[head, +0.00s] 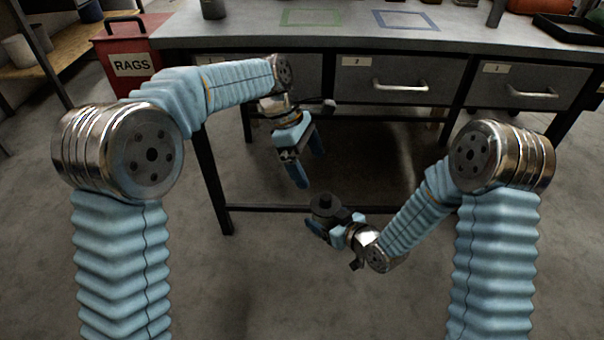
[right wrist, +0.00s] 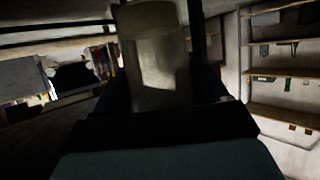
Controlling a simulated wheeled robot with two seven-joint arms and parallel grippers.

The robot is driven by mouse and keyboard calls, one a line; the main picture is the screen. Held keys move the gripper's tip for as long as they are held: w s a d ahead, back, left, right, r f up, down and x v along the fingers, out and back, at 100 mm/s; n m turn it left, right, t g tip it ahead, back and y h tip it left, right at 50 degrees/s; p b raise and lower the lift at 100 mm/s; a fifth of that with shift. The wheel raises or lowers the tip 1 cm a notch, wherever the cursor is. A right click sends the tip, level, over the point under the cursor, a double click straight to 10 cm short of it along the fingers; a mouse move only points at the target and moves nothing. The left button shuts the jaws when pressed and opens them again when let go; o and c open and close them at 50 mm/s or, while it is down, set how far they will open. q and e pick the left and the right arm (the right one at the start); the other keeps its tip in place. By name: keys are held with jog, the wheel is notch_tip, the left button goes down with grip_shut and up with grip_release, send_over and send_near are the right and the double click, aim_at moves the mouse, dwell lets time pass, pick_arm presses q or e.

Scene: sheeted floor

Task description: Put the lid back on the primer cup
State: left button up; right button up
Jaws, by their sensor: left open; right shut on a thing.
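My right gripper (head: 326,222) is shut on the primer cup, low in front of the bench. In the right wrist view the cup (right wrist: 158,62) is a dim grey cylinder with a paler patch, upright between the fingers. In the head view a dark round lid (head: 326,203) with a small knob shows at the top of the held cup. It looks seated, but I cannot tell whether it sits fully flush. My left gripper (head: 307,172) is open and empty, pointing down, above and a little left of the lid and apart from it.
The grey workbench (head: 260,32) has drawers, a green outline (head: 312,17) and a blue outline (head: 405,19) on its top. A dark container (head: 213,8) stands at its back left, a black tray (head: 572,28) at right. A red rags bin (head: 125,42) stands left of the bench.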

pick_arm(q)
jog(key=shift+f, duration=0.1)
jog(key=s+a+f+m, duration=0.2)
jog(key=a+f, duration=0.2)
jog(key=f, duration=0.7)
jog(key=s+a+f+m, duration=0.2)
jog(key=a+f, duration=0.1)
jog(key=f, duration=0.9)
jog(key=s+a+f+m+t, duration=0.1)
jog(key=s+f+m, duration=0.3)
jog(key=s, duration=0.5)
jog(key=s+a+f+m+t, duration=0.1)
jog(key=s+a+f+m, duration=0.2)
jog(key=s+f, duration=0.5)
jog(key=shift+s+a+f+m, duration=0.2)
jog(key=shift+s+m, duration=0.25)
jog(key=shift+m, duration=0.25)
pick_arm(e)
jog(key=shift+d, duration=0.1)
